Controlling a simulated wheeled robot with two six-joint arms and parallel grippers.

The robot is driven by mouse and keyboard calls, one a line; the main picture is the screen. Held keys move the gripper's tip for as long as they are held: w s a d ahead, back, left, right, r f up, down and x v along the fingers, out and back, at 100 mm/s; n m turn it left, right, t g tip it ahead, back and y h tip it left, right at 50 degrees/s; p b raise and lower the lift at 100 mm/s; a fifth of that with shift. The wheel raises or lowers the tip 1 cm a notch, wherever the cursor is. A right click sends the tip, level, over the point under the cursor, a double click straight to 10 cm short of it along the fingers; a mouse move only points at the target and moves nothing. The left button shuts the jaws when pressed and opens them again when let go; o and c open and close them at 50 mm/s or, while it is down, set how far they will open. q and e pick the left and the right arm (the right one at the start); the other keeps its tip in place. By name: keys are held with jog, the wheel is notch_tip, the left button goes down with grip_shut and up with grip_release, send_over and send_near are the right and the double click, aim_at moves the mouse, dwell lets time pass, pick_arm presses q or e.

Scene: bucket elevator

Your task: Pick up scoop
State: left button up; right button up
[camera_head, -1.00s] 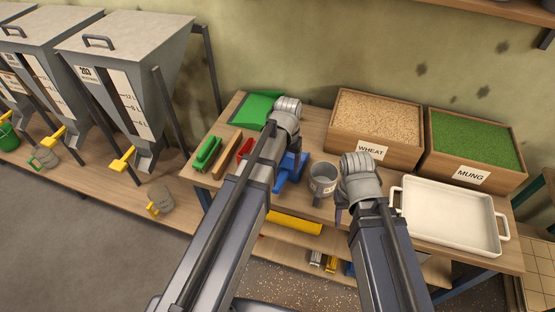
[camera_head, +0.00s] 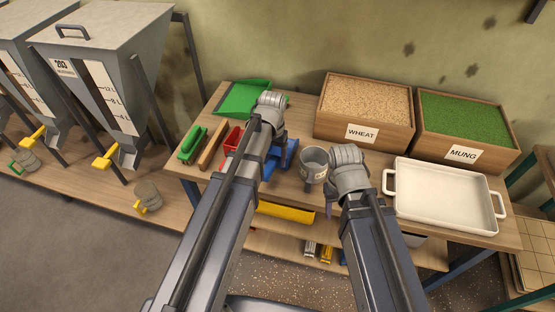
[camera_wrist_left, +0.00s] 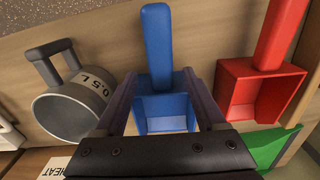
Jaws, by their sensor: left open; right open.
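A blue scoop (camera_head: 291,157) lies on the workbench, partly hidden behind my left arm in the head view. In the left wrist view the blue scoop (camera_wrist_left: 163,108) shows its handle pointing up in the picture and its open bowl between my fingers. My left gripper (camera_wrist_left: 162,112) is open, with one finger on each side of the bowl; contact cannot be told. A red scoop (camera_head: 232,138) lies to the left of the blue one. It shows at the right in the left wrist view (camera_wrist_left: 252,88). My right gripper (camera_head: 333,203) is open near the bench's front edge, beside the grey measuring cup.
The grey measuring cup (camera_head: 314,168) stands close to the blue scoop. A green dustpan (camera_head: 240,97), green brush (camera_head: 192,146) and wooden bar (camera_head: 212,148) lie left.

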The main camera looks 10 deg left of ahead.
pick_arm(q)
notch_tip(320, 180, down, 3)
jog(key=shift+w+a+f+b, duration=0.1)
jog(key=shift+f+b, duration=0.1)
jog(key=shift+b, duration=1)
jog(key=shift+r, duration=0.1)
grip_shut()
